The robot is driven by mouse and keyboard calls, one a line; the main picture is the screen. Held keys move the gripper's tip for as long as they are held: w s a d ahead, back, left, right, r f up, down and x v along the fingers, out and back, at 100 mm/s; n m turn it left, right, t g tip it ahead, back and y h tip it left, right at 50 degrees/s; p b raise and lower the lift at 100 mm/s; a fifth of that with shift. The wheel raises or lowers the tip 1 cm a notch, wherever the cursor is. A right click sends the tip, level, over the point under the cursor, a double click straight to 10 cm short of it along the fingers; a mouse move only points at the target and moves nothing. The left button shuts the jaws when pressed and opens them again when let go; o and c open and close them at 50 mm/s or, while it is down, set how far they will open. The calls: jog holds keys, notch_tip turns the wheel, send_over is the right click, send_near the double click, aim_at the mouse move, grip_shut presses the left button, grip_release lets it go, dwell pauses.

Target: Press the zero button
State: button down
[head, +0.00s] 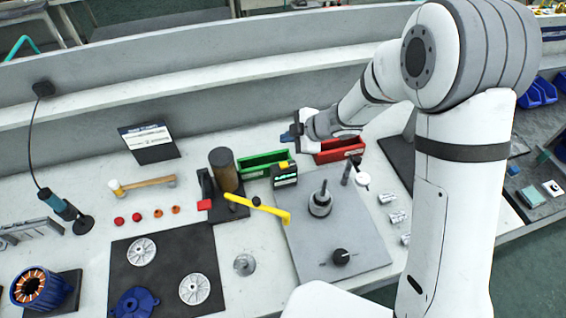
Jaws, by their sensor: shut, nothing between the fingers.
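A small black box with a yellow top and a lit green display (285,175) stands at the back middle of the bench, beside the green bin. It looks like a readout, but a zero button on it is too small to make out. My gripper (290,137) is shut and empty. In the picture it shows just above the box, over the gap between the green and red bins, with its dark fingers toward the left. I see no contact with the box, and the exact height of the gripper above the bench is hard to tell.
A brown cylinder (223,168) and a yellow lever (268,211) stand close left of the box. A green bin (252,168) and a red bin (340,150) flank it. A grey plate (305,263) with a spindle (321,200) lies in front.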

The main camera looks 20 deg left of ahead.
jog(key=shift+f, duration=0.15)
jog(key=b, duration=0.8)
send_over(288, 166)
notch_tip(288, 166, down, 8)
jog(key=shift+a+r, duration=0.1)
jog(key=shift+r, duration=0.15)
jog(key=shift+f, duration=0.5)
jog(key=shift+f, duration=0.1)
dwell(0.8)
jog(key=shift+f, duration=0.3)
jog(key=shift+f+b, duration=0.5)
jog(key=shift+b, duration=0.05)
dwell(0.5)
jog(key=shift+r, duration=0.1)
jog(key=shift+r+p, duration=0.85)
jog(key=shift+p, duration=0.2)
